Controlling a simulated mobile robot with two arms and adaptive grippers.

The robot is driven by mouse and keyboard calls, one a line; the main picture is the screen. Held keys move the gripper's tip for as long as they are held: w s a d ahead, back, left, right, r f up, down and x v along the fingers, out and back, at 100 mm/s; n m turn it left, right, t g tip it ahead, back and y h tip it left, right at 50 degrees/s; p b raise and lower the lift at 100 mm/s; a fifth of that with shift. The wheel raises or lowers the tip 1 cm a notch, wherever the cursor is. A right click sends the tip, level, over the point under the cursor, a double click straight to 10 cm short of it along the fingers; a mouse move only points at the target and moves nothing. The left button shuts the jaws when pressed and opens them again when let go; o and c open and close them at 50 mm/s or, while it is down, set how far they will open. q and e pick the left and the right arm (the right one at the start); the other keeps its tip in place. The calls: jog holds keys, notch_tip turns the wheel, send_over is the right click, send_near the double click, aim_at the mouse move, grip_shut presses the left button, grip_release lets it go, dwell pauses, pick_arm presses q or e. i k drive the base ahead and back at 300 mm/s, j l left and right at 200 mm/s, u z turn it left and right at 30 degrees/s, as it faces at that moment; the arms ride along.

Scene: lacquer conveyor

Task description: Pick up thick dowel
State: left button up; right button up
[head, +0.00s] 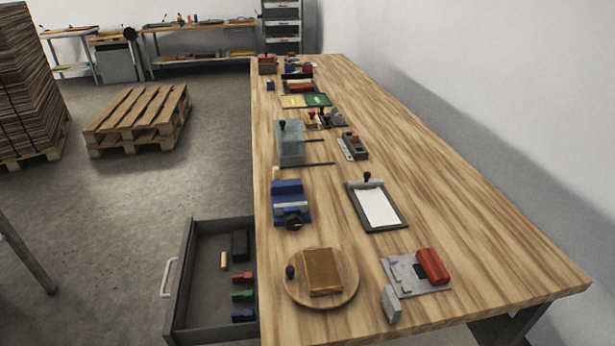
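Two small tan upright pieces could be dowels. One tan piece (224,260) lies in the open grey drawer (187,285) at the lower left. Another tan piece (276,173) shows at the back of the blue vise (288,203) near the table's left edge. I cannot tell from this view which of them is the thick dowel. Neither of my grippers is in view.
The drawer also holds a black block (240,245) and red, green and blue pieces. A round wooden board (346,293) with a brown block, a red-and-grey fixture (420,274) and a clipboard (377,208) stand on the wooden table (480,240). Its right side is clear.

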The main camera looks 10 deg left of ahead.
aim_at(275, 170)
jog(key=j+z, duration=0.4)
jog(key=i+j+z, duration=0.1)
jog(key=j+z, duration=0.15)
jog(key=z, duration=0.15)
jog(key=j+z, duration=0.35)
jog(key=k+j+z, duration=0.1)
jog(key=j+z, duration=0.15)
jog(key=z, duration=0.15)
